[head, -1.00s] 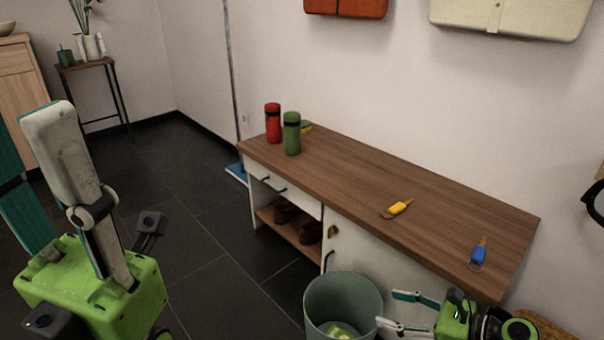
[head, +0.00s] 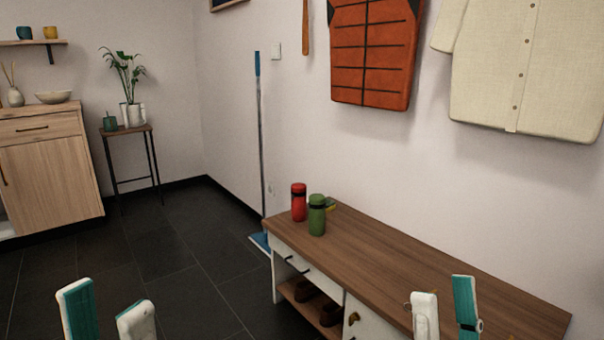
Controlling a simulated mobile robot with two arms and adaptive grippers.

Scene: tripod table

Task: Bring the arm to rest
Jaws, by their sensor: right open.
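My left gripper (head: 107,308) shows at the bottom left in the head view, two white and teal fingers pointing up. They stand apart with nothing seen between them, over the dark floor. My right gripper (head: 444,302) shows at the bottom right. Its fingers point up, apart and empty, and overlap the wooden bench top (head: 400,260) in the picture. I cannot tell its distance from the bench. The rest of both arms is below the frame.
A red bottle (head: 298,203) and a green bottle (head: 317,217) stand upright at the bench's far left end. An orange vest (head: 370,55) and a cream shirt (head: 527,75) hang above. Dark floor (head: 165,250) lies open at left.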

